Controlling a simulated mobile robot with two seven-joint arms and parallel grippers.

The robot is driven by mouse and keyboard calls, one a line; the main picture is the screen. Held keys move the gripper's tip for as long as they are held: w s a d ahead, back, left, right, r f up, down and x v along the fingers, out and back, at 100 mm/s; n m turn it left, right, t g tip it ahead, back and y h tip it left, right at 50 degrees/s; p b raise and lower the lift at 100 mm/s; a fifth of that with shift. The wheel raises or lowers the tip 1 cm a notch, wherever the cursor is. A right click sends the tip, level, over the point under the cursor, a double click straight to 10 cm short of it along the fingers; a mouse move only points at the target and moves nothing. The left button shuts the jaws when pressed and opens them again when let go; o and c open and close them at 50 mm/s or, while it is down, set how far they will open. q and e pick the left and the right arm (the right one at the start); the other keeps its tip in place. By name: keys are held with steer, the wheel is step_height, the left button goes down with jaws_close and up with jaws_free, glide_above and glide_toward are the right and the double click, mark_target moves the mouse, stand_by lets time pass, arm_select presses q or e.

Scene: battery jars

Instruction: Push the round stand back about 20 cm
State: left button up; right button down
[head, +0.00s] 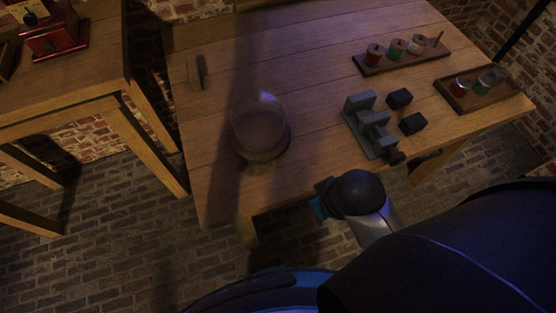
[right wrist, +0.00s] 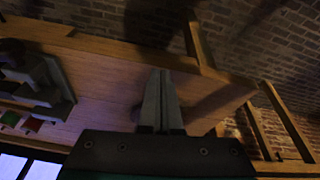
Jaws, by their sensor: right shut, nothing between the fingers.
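The round stand (head: 264,157) is near the left front of the wooden table in the head view, with a clear glass dome (head: 259,118) on it. My right gripper (right wrist: 160,78) is shut, its two fingers together and empty in the right wrist view. In the head view the right wrist (head: 358,194) is at the table's front edge, right of the stand and apart from it; its fingers are mostly hidden there. A dark shape beside the fingers in the wrist view is too dim to name. My left gripper is not in view.
A grey stepped block (head: 369,124) and two black cubes (head: 399,98) sit right of the stand. Two wooden racks (head: 399,58) with coloured jars are farther right. A small wooden piece (head: 195,73) lies back left. The tabletop (head: 270,60) behind the stand is clear.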

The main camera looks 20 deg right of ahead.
step_height(320, 180, up, 5)
steer(key=n+t+b, duration=0.4)
steer(key=n+t, duration=0.2)
steer(key=n, duration=2.9)
glide_toward(274, 158)
steer(key=f, duration=0.3)
steer(key=shift+s+d+f, duration=0.1)
steer(key=shift+d+f, duration=0.1)
steer(key=shift+f, duration=0.1)
steer(key=w, duration=0.3)
steer(key=shift+w+a+f, duration=0.15)
steer(key=shift+w+f, duration=0.1)
steer(key=shift+w, duration=0.6)
